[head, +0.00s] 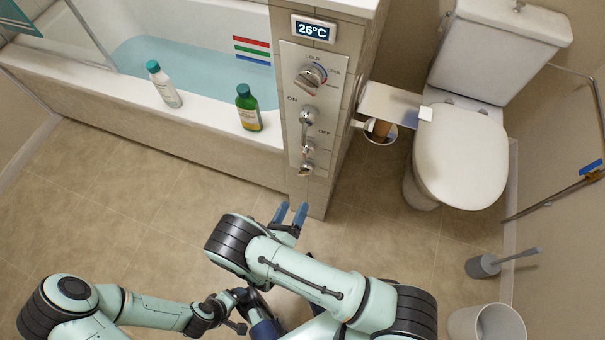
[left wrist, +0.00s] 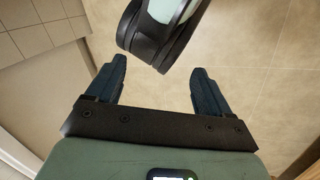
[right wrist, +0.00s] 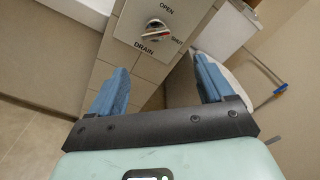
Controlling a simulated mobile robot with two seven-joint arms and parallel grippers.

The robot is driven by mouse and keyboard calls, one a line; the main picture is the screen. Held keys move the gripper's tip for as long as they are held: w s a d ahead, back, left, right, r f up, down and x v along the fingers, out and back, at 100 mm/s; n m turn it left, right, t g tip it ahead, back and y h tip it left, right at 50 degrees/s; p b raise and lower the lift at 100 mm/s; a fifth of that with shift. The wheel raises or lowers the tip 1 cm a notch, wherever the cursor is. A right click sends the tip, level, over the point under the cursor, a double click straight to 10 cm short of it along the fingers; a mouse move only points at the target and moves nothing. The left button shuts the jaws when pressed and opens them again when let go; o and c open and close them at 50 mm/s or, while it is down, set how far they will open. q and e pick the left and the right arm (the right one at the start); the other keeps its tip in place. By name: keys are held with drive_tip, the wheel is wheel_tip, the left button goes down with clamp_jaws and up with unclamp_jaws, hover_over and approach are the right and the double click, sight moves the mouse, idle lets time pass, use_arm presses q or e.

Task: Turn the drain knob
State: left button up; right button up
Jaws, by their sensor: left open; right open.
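The drain knob (right wrist: 157,30) is a small metal knob with a red mark on its lever, on the panel (right wrist: 131,32). OPEN is printed above it, SHUT to its right and DRAIN below left. Its lever lies roughly sideways, one end near SHUT. In the head view the drain knob (head: 306,168) is the lowest control on the panel. My right gripper (head: 291,212) is open and empty, below and in front of the knob, apart from it. My left gripper (left wrist: 160,80) is open and empty over the floor; it is mostly hidden in the head view.
Above the drain knob are other controls, including the temperature knob (head: 309,77), under a 26°C display (head: 313,29). Bottles (head: 248,107) stand on the tub rim to the left. The toilet (head: 459,155) and a paper holder are to the right. The floor (head: 150,200) at left is clear.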

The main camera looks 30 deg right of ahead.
sight(303, 176)
use_arm(q)
drive_tip(key=shift+w+a+f+t+b, duration=0.2)
drive_tip(key=shift+w+a+f+b, duration=0.1)
drive_tip(key=shift+w+f, duration=0.15)
drive_tip(key=shift+w+a+f+t+b, duration=0.2)
drive_tip(key=shift+w+f+b, duration=0.1)
drive_tip(key=shift+w, duration=0.25)
use_arm(e)
drive_tip(key=shift+n+t, duration=0.3)
drive_tip(key=shift+t, duration=0.1)
drive_tip(key=x, duration=1.3)
drive_tip(key=shift+w+a+r, duration=0.2)
drive_tip(key=shift+w+a, duration=0.15)
drive_tip(key=shift+w, duration=0.05)
drive_tip(key=c, duration=1)
